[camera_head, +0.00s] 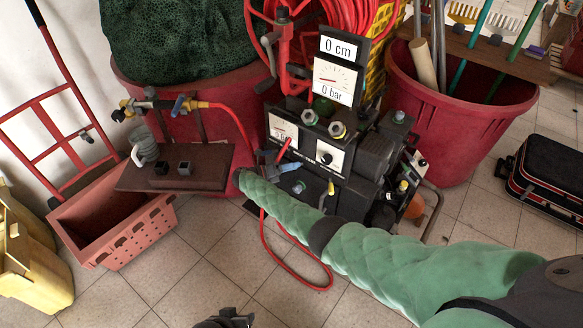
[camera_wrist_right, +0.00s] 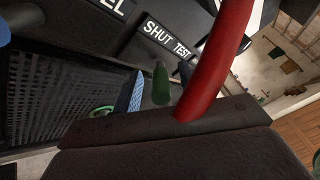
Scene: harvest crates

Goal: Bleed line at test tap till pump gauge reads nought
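The pump unit (camera_head: 372,150) stands mid-view. A tall panel on it shows "0 cm" (camera_head: 340,48) above a dial (camera_head: 333,78) marked "0 bar", its needle towards the left. A smaller gauge (camera_head: 284,131) below is too small to read surely. My right gripper (camera_head: 278,164) is at the pump's front left, its blue fingers apart. In the right wrist view, a green handle-like piece (camera_wrist_right: 160,84) shows between the blue fingers (camera_wrist_right: 135,95), with gaps, near a "SHUT TEST" label (camera_wrist_right: 167,39). A dark piece at the bottom edge seems to be my left gripper (camera_head: 225,319).
A red hose (camera_head: 237,118) runs from a brass fitting with a blue lever (camera_head: 181,104) above a brown board (camera_head: 205,160) and loops to the floor. A pink crate (camera_head: 138,238), red tubs (camera_head: 430,115) and a black case (camera_head: 545,178) stand around. Tiled floor in front is mostly clear.

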